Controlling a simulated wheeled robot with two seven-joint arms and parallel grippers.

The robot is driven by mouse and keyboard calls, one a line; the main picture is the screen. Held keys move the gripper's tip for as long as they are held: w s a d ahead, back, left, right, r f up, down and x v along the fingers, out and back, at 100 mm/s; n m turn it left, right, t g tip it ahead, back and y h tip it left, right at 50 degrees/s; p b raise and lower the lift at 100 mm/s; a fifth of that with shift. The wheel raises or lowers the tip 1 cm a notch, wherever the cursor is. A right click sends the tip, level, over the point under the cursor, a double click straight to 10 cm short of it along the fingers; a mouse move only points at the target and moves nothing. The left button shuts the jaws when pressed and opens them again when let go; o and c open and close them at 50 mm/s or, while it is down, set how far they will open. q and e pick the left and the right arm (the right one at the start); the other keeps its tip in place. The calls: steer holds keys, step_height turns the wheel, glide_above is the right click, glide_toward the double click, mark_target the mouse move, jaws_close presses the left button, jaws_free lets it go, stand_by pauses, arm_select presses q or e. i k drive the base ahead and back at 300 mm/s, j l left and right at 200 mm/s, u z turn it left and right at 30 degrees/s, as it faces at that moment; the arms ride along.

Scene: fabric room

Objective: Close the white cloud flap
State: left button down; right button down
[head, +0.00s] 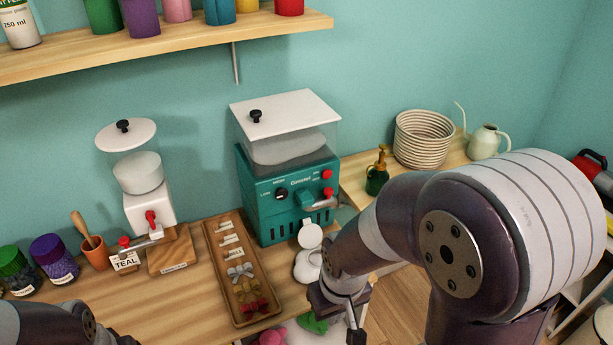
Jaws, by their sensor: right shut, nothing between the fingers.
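A small white object (307,265), which looks like the cloud, stands at the table's front right edge, below the teal machine. A round white piece (310,235) stands up at its top and looks like the raised flap. My right gripper (352,318) is just right of and in front of the cloud, pointing down, shut and empty. The gripper and arm hide what lies behind them, and I cannot tell whether they touch the cloud. Part of my left arm shows at the bottom left, but its gripper is out of view.
The teal machine (285,195) stands behind the cloud. A wooden tray (213,243) with small bows lies to its left. A white dispenser (150,205) stands further left. Pink and green soft shapes (312,324) sit below the table edge.

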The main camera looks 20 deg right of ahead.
mark_target(310, 235)
steer(key=j+z, duration=0.1)
steer(key=z, duration=0.6)
steer(key=j+z, duration=0.15)
steer(key=z, duration=0.2)
